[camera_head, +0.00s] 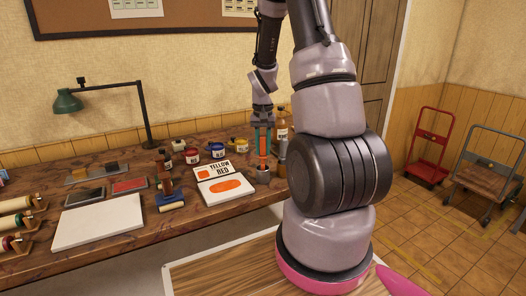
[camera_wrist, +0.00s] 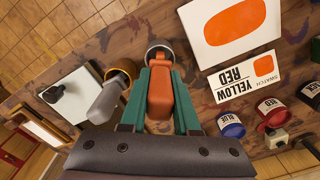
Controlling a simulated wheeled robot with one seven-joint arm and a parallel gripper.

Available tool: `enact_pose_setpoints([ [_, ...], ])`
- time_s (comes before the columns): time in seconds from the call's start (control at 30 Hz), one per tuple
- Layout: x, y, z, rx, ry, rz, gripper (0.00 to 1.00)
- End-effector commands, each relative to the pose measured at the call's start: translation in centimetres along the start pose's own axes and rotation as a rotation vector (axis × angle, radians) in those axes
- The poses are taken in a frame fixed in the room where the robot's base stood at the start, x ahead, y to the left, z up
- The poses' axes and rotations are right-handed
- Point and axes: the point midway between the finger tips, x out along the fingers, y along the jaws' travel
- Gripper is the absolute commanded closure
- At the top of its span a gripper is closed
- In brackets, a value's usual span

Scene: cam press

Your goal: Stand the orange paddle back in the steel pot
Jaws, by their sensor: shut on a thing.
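The orange paddle (camera_head: 263,144) is held between the teal fingers of my gripper (camera_head: 263,135), its length running downward. In the wrist view my gripper (camera_wrist: 162,76) is shut on the paddle (camera_wrist: 161,92), whose far end points at the steel pot (camera_wrist: 159,47). The steel pot (camera_head: 263,178) stands on the bench directly below the paddle. The paddle's lower end overlaps the pot's mouth in the wrist view. I cannot tell how far it is inside the rim.
A yellow-red swatch card (camera_head: 215,170) and a white sheet with an orange patch (camera_head: 226,189) lie left of the pot. Ink jars (camera_head: 217,151) stand behind. A brown bottle (camera_head: 282,124) is behind.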

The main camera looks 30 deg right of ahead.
Motion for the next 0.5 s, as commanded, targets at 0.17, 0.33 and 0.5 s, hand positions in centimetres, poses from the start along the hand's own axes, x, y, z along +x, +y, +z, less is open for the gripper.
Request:
enact_pose_setpoints([
  [0.17,0.39,0.01,0.02,0.000,-0.001,0.000,1.00],
  [0.33,0.53,0.01,0.03,0.001,-0.001,0.000,1.00],
  [0.5,0.52,0.01,0.02,0.001,-0.001,0.000,1.00],
])
